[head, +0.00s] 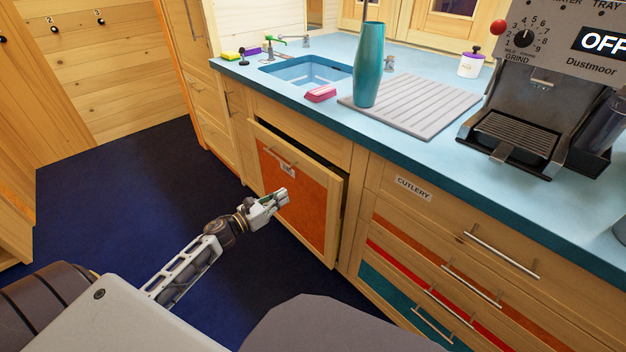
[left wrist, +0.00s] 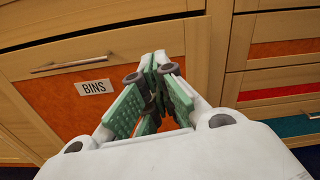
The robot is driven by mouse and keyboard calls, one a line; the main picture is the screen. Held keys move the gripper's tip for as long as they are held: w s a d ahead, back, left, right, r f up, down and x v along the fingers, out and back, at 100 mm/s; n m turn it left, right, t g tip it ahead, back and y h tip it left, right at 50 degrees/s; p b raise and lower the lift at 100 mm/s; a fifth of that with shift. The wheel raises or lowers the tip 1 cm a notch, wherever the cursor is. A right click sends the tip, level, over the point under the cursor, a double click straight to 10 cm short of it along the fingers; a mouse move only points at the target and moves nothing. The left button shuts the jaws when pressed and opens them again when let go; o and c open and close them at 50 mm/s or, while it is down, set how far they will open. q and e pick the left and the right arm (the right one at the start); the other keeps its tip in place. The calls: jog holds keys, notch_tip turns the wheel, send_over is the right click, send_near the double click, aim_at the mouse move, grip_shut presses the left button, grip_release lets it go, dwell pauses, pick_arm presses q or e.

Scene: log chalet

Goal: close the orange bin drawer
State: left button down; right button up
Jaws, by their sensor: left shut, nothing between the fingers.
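The orange bin drawer (head: 296,202) is under the sink and stands partly open, with a dark gap along its top and right side. It has a metal handle and a small label; the left wrist view shows its orange front (left wrist: 62,112) with a "BINS" label (left wrist: 93,87). My left gripper (head: 282,195) is shut and empty in front of the drawer's orange panel. In the left wrist view its green-padded fingers (left wrist: 158,68) meet in front of the panel's right part. I cannot tell whether the fingertips touch it. My right gripper is not in view.
Cutlery drawers (head: 470,240) with bar handles are shut to the right of the bin drawer. The blue counter (head: 420,150) above holds a teal vase (head: 369,65), a ribbed drainer (head: 425,104) and a coffee grinder (head: 550,90). The dark blue floor (head: 110,200) at left is clear.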

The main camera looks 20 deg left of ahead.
pick_arm(q)
jog(key=shift+m, duration=0.9)
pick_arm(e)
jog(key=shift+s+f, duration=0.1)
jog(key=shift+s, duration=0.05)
pick_arm(q)
jog(key=shift+w, duration=0.2)
jog(key=b, duration=0.1)
send_near(318, 175)
jog(key=shift+w, duration=1.25)
jog(key=shift+w+d+f+b, duration=0.25)
jog(key=shift+w+d+b, duration=0.1)
jog(key=shift+w+d, duration=0.55)
jog(key=shift+w, duration=0.5)
jog(key=shift+w+d, duration=0.3)
jog(key=shift+w, duration=0.35)
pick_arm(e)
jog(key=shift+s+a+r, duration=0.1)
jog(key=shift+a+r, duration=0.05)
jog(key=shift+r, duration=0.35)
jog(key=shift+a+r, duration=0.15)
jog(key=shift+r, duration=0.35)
pick_arm(q)
jog(key=shift+w, duration=0.1)
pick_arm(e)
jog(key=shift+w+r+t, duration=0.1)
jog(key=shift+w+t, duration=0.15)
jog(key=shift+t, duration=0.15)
